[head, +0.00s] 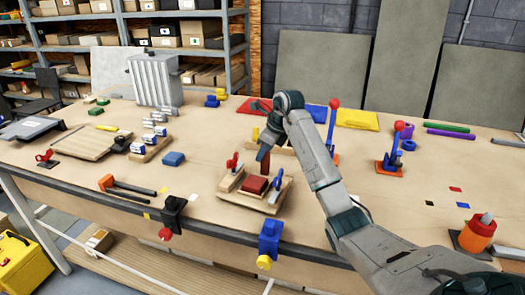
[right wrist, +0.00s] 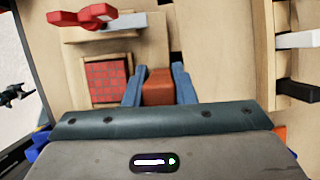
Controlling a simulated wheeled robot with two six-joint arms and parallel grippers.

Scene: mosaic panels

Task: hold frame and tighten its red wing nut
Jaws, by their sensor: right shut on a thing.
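The wooden frame (head: 262,205) lies on the bench with a dark red panel (head: 254,184) inside it. Its red wing nut (head: 232,163) stands at the left side of the frame, and a blue fitting (head: 277,184) is at the right side. In the right wrist view, the red wing nut (right wrist: 95,15) is at upper left, above the red tiled panel (right wrist: 108,82). My right gripper (right wrist: 158,88) is shut on a red-brown block (right wrist: 158,84), which also shows in the head view (head: 264,163) behind the panel. My left gripper is not in view.
A black clamp (head: 174,212) and a blue clamp (head: 270,238) sit on the front edge. Red-and-blue toggle presses (head: 393,155) stand right of my arm.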

